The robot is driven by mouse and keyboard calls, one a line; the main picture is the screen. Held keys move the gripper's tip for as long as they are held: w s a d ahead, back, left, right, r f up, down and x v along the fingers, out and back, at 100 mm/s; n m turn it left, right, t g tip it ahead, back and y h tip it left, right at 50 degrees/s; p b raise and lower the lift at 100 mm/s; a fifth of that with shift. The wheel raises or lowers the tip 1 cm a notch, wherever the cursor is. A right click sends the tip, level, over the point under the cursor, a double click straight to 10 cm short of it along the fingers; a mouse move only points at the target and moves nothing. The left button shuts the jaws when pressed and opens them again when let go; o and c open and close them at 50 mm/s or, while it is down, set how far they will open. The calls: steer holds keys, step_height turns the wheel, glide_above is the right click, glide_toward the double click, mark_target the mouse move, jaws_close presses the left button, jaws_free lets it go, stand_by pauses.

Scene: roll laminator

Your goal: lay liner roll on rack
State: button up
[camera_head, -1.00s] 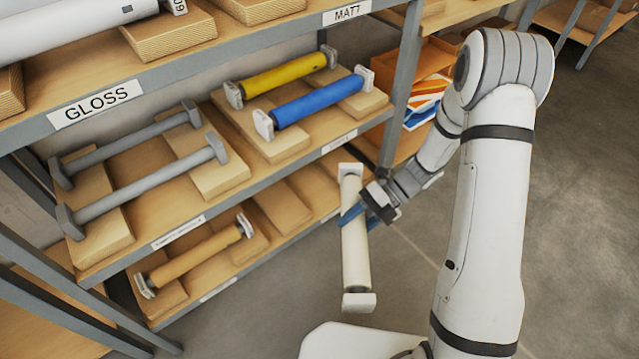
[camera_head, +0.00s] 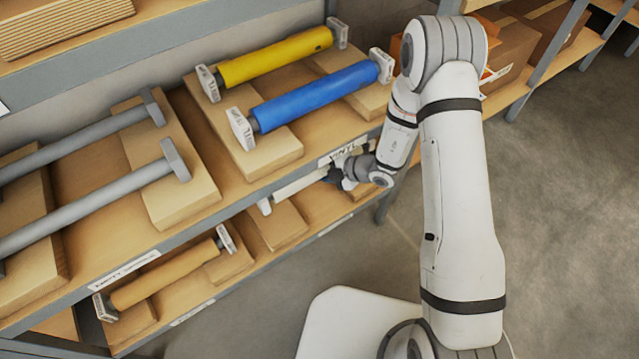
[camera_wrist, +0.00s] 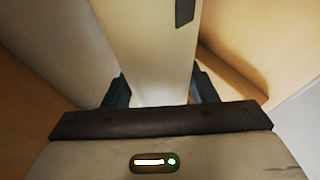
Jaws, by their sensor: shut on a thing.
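The liner roll (camera_head: 297,186) is a pale cream roll with white end caps. My gripper (camera_head: 340,177) is shut on it near its right part, and the roll lies along the shelf front, just below the middle shelf's edge. Its right end is hidden by my arm and the shelf. In the wrist view the pale roll (camera_wrist: 150,45) runs up between the two dark fingers (camera_wrist: 162,90). The lower shelf has bare wooden cradle blocks (camera_head: 278,226) under and behind the roll. From here I cannot tell whether the roll touches them.
A tan roll (camera_head: 165,273) rests on blocks at the left of the lower shelf. Above, a yellow roll (camera_head: 275,57), a blue roll (camera_head: 315,95) and grey bars (camera_head: 90,207) lie on the middle shelf. Its front edge, labelled VINYL (camera_head: 343,151), is close above my gripper.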

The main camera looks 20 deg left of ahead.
step_height(320, 180, down, 9)
steer(key=b, duration=0.3)
steer(key=shift+r, duration=0.2)
steer(key=o, duration=1.4)
